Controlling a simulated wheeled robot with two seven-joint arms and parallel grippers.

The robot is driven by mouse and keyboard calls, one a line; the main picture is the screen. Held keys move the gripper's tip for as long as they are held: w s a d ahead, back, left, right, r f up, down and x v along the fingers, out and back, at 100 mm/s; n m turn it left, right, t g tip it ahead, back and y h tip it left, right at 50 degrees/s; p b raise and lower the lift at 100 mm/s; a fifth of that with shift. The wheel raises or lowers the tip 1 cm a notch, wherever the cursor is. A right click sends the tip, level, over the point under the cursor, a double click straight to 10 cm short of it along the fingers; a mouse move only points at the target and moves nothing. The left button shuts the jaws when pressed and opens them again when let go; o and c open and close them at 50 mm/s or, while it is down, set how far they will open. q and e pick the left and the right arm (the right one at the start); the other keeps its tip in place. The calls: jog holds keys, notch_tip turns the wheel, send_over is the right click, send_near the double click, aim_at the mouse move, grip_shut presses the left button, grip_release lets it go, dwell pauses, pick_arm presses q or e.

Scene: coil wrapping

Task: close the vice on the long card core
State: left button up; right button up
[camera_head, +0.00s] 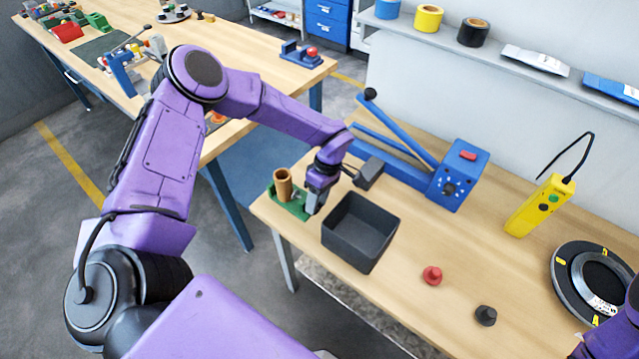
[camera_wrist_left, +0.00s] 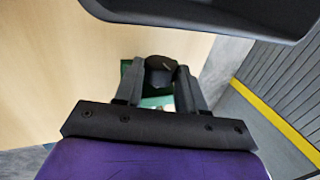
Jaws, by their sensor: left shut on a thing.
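The long card core (camera_head: 283,186) is a brown tube standing roughly upright at the green vice (camera_head: 292,208), near the left end of the workbench. In the head view my left gripper (camera_head: 314,206) is down at the right side of the vice. In the left wrist view the fingers of my left gripper (camera_wrist_left: 160,80) are shut on a dark knob (camera_wrist_left: 161,66), with a bit of the green vice (camera_wrist_left: 126,67) behind it. The gap between jaws and core is too small to judge. My right gripper is out of the head view; only purple arm shows at the lower right.
A dark grey bin (camera_head: 360,232) stands right beside my left gripper. A blue lever machine (camera_head: 455,180) is behind it. A red knob piece (camera_head: 432,275), a black one (camera_head: 486,315), a yellow device (camera_head: 540,205) and a round black turntable (camera_head: 592,280) lie farther right.

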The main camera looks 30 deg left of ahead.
pick_arm(q)
jog(key=o, duration=0.6)
